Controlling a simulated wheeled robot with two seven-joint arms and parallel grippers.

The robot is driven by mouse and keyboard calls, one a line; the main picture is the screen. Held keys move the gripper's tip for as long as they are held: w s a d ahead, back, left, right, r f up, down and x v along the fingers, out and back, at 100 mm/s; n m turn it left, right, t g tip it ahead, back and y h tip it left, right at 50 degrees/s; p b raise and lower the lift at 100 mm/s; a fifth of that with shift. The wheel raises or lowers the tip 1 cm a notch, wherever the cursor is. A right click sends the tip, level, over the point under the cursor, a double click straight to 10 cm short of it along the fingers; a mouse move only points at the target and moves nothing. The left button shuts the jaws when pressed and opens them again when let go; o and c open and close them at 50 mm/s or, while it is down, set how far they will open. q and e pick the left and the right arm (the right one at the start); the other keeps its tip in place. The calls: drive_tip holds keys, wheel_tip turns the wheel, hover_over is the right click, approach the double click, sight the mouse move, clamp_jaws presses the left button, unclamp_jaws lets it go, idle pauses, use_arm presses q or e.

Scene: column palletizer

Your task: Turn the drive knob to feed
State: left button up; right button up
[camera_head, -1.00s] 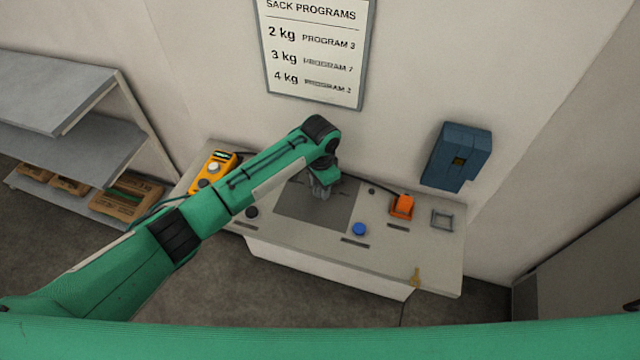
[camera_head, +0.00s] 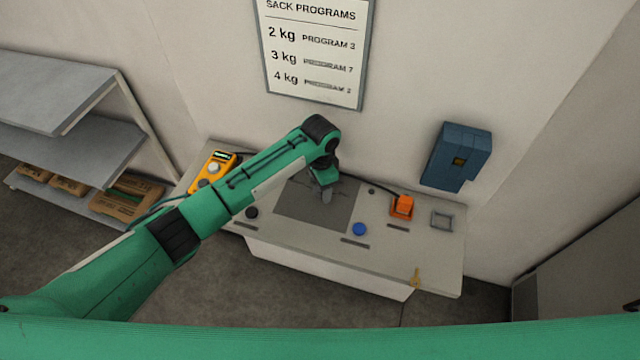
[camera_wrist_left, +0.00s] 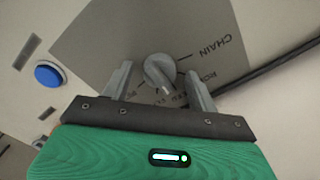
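The drive knob (camera_wrist_left: 160,72) is a round grey knob on a dark grey panel plate (camera_wrist_left: 95,40) in the left wrist view. A pale pointer mark shows at its lower side. The labels CHAIN and part of another word are printed around it; smaller lettering below is partly hidden by my gripper. My left gripper (camera_wrist_left: 158,84) is open, with one finger on each side of the knob and a visible gap to it. In the head view my left gripper (camera_head: 326,194) is over the dark plate (camera_head: 300,212) and hides the knob. My right gripper is out of view.
A blue button (camera_head: 359,229), an orange device (camera_head: 402,207) and a square grey frame (camera_head: 441,220) are right of the plate. A yellow handheld unit (camera_head: 211,172) and a black button (camera_head: 251,212) are left. A blue box (camera_head: 456,157) hangs on the wall.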

use_arm(q)
drive_tip(key=shift+r+b, duration=0.3)
drive_tip(key=shift+r, duration=0.1)
wheel_tip(320, 180, up, 13)
drive_tip(key=b, duration=0.4)
drive_tip(key=shift+b, duration=0.3)
